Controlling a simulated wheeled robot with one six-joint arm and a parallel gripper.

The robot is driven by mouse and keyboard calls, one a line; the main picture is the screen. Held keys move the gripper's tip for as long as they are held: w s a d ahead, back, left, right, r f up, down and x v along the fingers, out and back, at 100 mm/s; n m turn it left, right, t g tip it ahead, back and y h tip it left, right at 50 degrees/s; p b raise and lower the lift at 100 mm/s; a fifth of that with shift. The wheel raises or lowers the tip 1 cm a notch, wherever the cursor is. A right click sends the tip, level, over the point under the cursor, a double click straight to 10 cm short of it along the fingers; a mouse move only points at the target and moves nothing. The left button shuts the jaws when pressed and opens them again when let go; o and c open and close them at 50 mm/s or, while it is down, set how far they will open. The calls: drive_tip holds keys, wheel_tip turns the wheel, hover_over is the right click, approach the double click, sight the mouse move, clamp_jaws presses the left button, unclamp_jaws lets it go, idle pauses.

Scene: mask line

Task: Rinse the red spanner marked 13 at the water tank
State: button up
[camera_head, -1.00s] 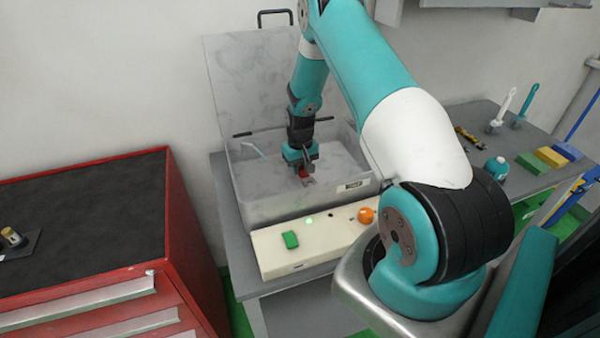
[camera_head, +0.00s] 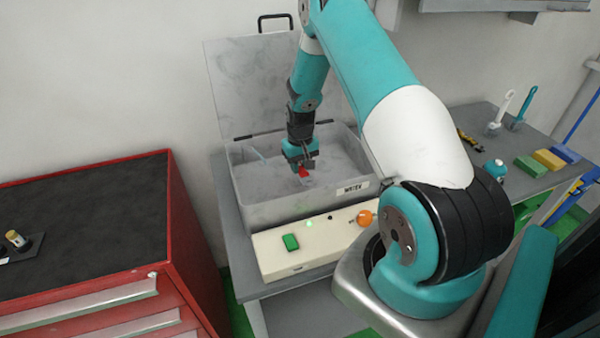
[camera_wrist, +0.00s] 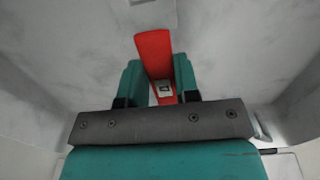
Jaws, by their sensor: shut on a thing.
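The red spanner (camera_wrist: 153,50) is gripped between the two teal fingers of my gripper (camera_wrist: 160,85). In the wrist view its red shaft points away from the gripper, with a small light label between the fingers; I cannot read the number. In the head view the spanner (camera_head: 303,172) is a small red shape below my gripper (camera_head: 302,163). Both are inside the grey water tank (camera_head: 285,212), whose lid (camera_head: 250,80) stands open behind. I cannot tell whether the spanner touches water.
A pale control panel (camera_head: 310,250) with a green button (camera_head: 290,242) and an orange knob (camera_head: 364,217) lies before the tank. A red drawer cabinet (camera_head: 90,220) stands left. Brushes (camera_head: 525,105) and coloured blocks (camera_head: 550,158) lie on the right-hand bench.

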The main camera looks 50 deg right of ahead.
sight(300, 167)
wheel_tip(300, 167, up, 11)
drive_tip(key=p, duration=0.6)
drive_tip(key=shift+f, duration=0.2)
idle(2.1)
wheel_tip(300, 167, up, 4)
drive_tip(key=shift+f+p, duration=0.1)
drive_tip(key=shift+p, duration=1.15)
